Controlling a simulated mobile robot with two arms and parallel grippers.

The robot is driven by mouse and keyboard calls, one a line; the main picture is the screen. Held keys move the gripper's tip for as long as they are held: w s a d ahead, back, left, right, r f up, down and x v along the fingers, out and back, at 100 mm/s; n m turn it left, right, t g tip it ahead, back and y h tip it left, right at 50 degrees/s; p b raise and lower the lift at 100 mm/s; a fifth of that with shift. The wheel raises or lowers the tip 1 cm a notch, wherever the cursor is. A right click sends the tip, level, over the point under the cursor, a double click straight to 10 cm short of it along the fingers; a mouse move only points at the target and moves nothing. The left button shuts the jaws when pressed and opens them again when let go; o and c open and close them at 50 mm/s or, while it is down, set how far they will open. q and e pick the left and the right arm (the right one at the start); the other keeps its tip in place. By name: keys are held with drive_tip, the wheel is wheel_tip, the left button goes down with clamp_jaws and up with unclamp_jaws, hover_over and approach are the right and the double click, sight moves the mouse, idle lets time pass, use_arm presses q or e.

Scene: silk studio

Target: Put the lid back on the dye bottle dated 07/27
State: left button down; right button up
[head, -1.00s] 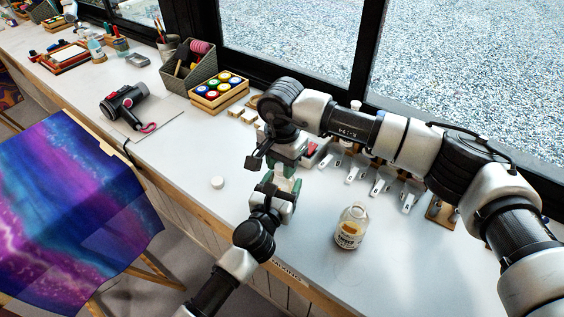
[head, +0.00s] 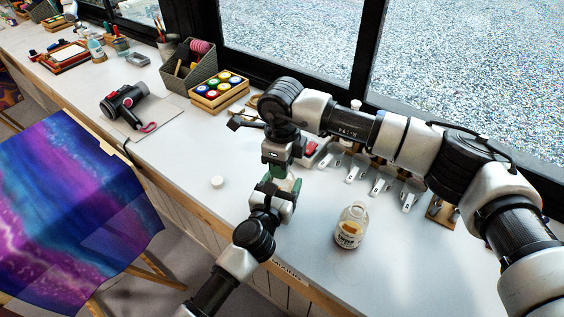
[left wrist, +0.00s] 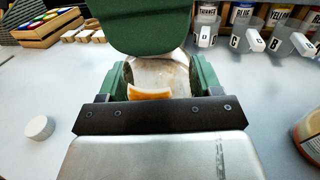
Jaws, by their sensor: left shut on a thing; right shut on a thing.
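My left gripper (head: 278,192) is shut on a small clear bottle with an orange-and-white label (left wrist: 150,93), and its green fingers flank the bottle in the left wrist view. My right gripper (head: 279,168) is directly above, pointing down at the bottle's top. It is shut, but what it grips is hidden; its green finger (left wrist: 140,22) covers the bottle's top. A white round lid (head: 217,182) lies on the table to the left, also in the left wrist view (left wrist: 39,128). Another labelled bottle (head: 350,228) stands uncapped to the right. No date is readable.
Lettered clips (head: 381,181) and dye bottles marked THINNER, BLUE and YELLOW (left wrist: 243,13) line the window side. A wooden paint box (head: 219,96) stands behind at the left. The table (head: 185,150) is clear around the lid; its front edge is near.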

drive_tip(key=m, duration=0.6)
drive_tip(key=o, duration=1.1)
wheel_tip(320, 180, up, 12)
drive_tip(key=shift+f, duration=0.1)
use_arm(q)
drive_tip(key=shift+c, duration=0.6)
unclamp_jaws()
